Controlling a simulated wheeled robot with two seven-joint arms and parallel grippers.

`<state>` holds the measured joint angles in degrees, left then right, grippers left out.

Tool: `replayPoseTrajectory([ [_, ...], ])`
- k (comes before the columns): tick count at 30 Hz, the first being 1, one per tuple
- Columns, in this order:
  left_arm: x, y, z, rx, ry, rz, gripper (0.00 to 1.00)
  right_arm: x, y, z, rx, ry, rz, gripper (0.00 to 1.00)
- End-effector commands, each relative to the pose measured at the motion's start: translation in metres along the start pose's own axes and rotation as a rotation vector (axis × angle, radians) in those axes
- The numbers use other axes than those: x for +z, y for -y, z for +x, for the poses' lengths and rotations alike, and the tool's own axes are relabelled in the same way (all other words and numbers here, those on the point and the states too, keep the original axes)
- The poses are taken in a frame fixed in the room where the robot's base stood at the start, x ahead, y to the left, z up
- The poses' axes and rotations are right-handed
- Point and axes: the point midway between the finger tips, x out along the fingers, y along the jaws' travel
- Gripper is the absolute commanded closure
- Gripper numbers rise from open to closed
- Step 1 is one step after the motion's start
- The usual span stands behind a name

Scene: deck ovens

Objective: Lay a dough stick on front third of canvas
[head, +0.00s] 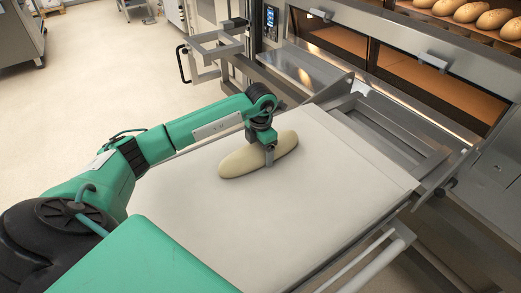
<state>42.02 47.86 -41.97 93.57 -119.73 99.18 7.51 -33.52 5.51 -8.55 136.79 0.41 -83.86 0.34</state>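A pale, long dough stick (236,164) is over the left middle of the light canvas (300,230), lying at a slant with its right end farther up the picture. My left gripper (267,150) reaches over it from above, right of its middle. One finger lies against the near side of the dough; the far finger is hidden. The gripper looks shut on the dough stick. The dough is at or very close to the canvas; I cannot tell whether its underside touches. My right gripper is not in view.
The canvas is bare around the dough, with most free room toward the right and bottom. A metal frame (390,140) and the deck oven (430,60) stand beyond its far right edge. Baked loaves (470,12) sit on a shelf at top right. A white bar (375,262) runs along the lower right.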

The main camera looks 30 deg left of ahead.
Motion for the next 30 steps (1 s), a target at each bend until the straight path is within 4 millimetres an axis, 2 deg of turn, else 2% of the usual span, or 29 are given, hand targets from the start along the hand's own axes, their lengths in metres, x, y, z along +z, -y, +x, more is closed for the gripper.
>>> replayPoseTrajectory([
  [1,0.000,0.000,0.000,0.000,0.000,0.000,0.11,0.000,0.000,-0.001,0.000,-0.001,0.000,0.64],
  [2,0.000,0.000,0.000,0.000,0.000,0.000,0.07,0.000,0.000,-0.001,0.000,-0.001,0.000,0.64],
  [10,0.000,0.000,-0.001,0.000,0.000,0.000,0.07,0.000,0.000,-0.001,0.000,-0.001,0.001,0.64],
  [14,0.000,-0.001,-0.009,0.001,0.001,0.000,0.07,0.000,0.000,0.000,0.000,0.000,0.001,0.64],
  [17,0.001,-0.001,-0.025,0.003,0.003,0.000,0.07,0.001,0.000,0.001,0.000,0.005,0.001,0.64],
  [24,0.001,-0.001,-0.078,0.003,0.003,0.000,0.07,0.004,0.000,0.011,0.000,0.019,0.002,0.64],
  [30,0.000,-0.001,-0.110,0.001,0.001,0.000,0.07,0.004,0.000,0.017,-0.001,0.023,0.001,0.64],
])
